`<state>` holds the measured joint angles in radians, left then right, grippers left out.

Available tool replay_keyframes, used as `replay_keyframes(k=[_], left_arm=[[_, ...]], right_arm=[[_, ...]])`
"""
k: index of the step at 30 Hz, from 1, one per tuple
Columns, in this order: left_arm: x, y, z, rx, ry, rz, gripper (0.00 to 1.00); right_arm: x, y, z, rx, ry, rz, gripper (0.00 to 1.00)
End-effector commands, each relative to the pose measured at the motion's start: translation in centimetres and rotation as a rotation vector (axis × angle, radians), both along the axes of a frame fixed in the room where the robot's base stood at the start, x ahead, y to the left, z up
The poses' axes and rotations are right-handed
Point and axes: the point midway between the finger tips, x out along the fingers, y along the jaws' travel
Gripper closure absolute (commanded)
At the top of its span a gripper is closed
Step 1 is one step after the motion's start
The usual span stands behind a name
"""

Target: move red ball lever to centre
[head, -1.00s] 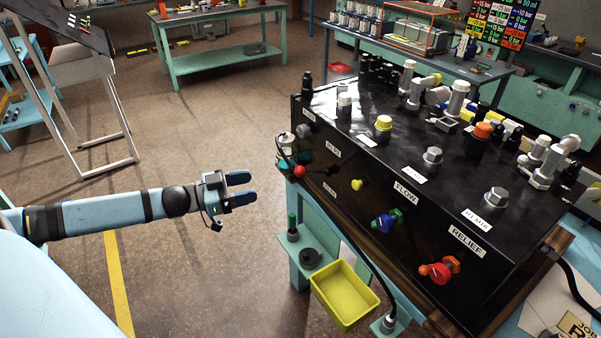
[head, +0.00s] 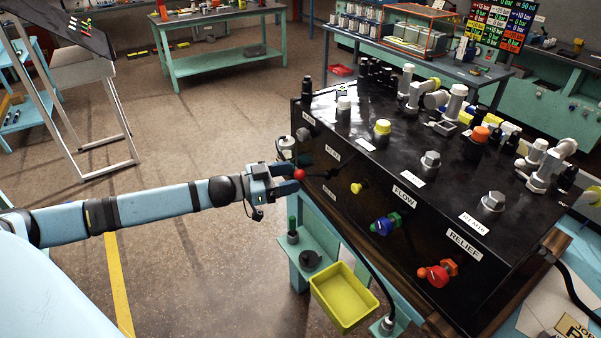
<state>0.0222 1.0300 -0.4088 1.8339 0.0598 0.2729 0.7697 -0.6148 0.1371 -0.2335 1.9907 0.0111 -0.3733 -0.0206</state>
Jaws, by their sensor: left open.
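The red ball (head: 300,174) of the lever sits at the left end of the black hydraulic block (head: 420,190), near its front left corner. The lever's dark rod runs from the ball toward the block's front face. My left gripper (head: 291,178) is open, level with the ball, its blue fingers reaching up to it from the left. The ball shows at the fingertips; I cannot tell whether the fingers touch it. My right gripper is not in view.
Yellow, blue-green and red-orange knobs (head: 438,273) stick out of the block's front. A yellow bin (head: 345,297) and a small shelf with dark parts hang below. A black hose (head: 362,255) curves down in front. Open floor lies left.

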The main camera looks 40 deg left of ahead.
Motion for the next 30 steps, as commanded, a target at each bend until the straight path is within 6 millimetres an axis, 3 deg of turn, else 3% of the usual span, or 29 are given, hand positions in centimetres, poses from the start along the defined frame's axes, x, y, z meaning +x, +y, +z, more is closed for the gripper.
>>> replay_keyframes(k=[9, 20, 27, 30], left_arm=[[2.6, -1.9, 0.1, -0.001, -0.001, 0.000, 0.44], [2.8, -2.2, 0.0, 0.000, 0.000, 0.000, 0.44], [2.8, -2.2, 0.0, 0.000, 0.000, 0.000, 0.99], [2.8, -2.2, 0.0, 0.000, 0.000, 0.000, 1.00]], right_arm=[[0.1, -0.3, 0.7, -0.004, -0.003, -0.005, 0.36], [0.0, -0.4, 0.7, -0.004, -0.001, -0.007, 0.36], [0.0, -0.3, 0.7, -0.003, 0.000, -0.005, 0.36], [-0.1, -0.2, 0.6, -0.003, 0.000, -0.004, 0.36]])
